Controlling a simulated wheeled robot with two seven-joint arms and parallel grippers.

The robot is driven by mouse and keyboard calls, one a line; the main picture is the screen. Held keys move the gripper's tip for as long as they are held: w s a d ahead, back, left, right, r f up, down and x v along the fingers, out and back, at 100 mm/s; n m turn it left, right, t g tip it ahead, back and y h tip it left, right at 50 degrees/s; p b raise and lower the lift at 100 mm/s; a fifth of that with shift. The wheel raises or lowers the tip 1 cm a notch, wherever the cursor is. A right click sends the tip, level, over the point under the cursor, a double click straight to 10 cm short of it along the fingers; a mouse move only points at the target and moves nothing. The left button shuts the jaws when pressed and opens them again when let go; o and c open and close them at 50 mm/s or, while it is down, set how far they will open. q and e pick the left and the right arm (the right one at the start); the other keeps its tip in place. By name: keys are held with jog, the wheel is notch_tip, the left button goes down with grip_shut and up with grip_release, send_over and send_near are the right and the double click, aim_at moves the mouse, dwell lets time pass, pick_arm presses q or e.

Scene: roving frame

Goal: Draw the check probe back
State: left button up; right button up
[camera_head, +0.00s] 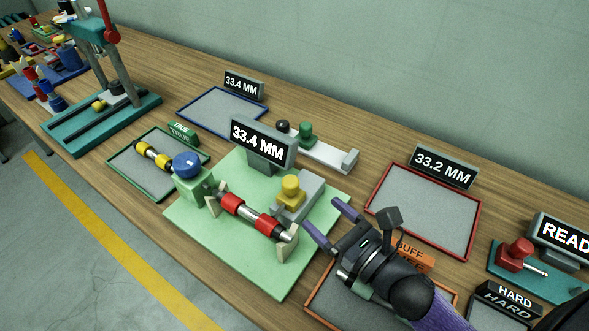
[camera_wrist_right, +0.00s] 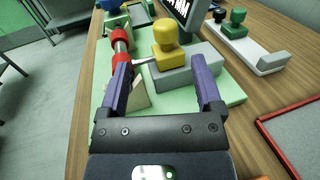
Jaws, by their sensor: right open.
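A green gauge plate (camera_head: 205,228) carries a display (camera_head: 262,142) reading 33.4 MM. The check probe has a yellow knob (camera_head: 291,188) on a grey block (camera_head: 313,200); it also shows in the wrist view (camera_wrist_right: 167,40). In the wrist view a thin rod reaches from the knob side to the roller (camera_head: 252,217); I cannot tell whether it touches. The roller has red bands and lies across cream supports (camera_head: 287,246). My right gripper (camera_head: 326,220) is open and empty, short of the yellow knob, its purple fingers (camera_wrist_right: 163,75) spread either side of it in the wrist view. My left gripper is out of view.
A red-edged tray (camera_head: 425,210) with a 33.2 MM sign and a blue-edged tray (camera_head: 222,112) with a 33.4 MM sign are empty. A green-edged tray (camera_head: 134,177) holds a yellow-banded roller (camera_head: 152,155). An orange-edged tray (camera_head: 325,301) is partly under my arm. A teal press (camera_head: 75,130) stands left.

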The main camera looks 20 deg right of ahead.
aim_at(297, 190)
jog(key=x, duration=0.7)
jog(key=f+x, duration=0.1)
jog(key=x, duration=0.2)
jog(key=shift+w+d+f+b, duration=0.1)
jog(key=shift+w+d+b, duration=0.05)
jog(key=shift+w+b, duration=0.2)
grip_shut()
